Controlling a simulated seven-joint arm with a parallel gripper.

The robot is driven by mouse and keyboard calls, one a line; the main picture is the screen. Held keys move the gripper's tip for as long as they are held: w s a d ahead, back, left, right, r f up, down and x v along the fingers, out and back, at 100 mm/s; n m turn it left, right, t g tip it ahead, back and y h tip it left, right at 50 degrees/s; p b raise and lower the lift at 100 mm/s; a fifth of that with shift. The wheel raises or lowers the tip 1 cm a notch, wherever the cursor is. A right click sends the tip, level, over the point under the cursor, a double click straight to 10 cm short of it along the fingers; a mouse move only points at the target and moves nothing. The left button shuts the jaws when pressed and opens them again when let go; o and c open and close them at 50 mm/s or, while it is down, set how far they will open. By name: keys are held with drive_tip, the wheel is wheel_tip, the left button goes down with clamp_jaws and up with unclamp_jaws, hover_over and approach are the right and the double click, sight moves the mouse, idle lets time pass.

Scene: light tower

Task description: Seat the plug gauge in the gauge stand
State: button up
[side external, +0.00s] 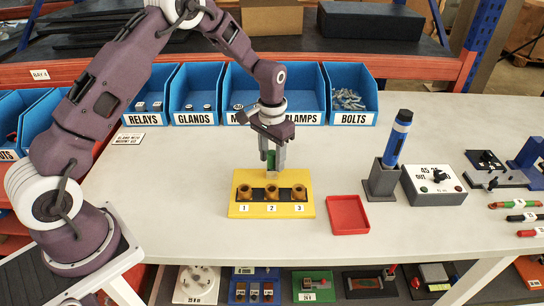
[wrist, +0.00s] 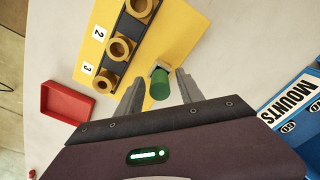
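A green cylinder with a pale collar, which I take for the plug gauge (wrist: 160,85), stands at the back edge of the yellow block (side external: 239,208). A small pale post (side external: 272,175) under it looks like the gauge stand; how deep the cylinder sits is hidden. My gripper (side external: 272,160) points down over the post. In the wrist view its fingers (wrist: 159,86) are apart on either side of the green cylinder, with a gap showing on each side. The yellow block carries several brass bushings in a row, numbered 1, 2 and 3.
A red tray (side external: 348,215) lies right of the block. A blue-and-black tool (side external: 398,138) leans in a dark holder (side external: 381,183) beside a grey switch box (side external: 434,185). Blue bins (side external: 295,90) line the back. The table left of the block is clear.

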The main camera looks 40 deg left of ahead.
drive_tip(key=s+d+r+t, duration=0.1)
drive_tip(key=s+r, duration=0.1)
drive_tip(key=r, duration=0.7)
drive_tip(key=s+r, duration=0.2)
drive_tip(key=r, duration=0.8)
drive_tip(key=s+d+r+t, duration=0.2)
drive_tip(key=s+r, duration=0.5)
drive_tip(key=s, duration=0.3)
drive_tip(key=s+d+t, duration=0.1)
drive_tip(key=s+t, duration=0.1)
drive_tip(key=s, duration=1.5)
drive_tip(key=shift+d+f+t, duration=0.2)
drive_tip(key=shift+f+t, duration=0.05)
drive_tip(key=shift+t, duration=0.05)
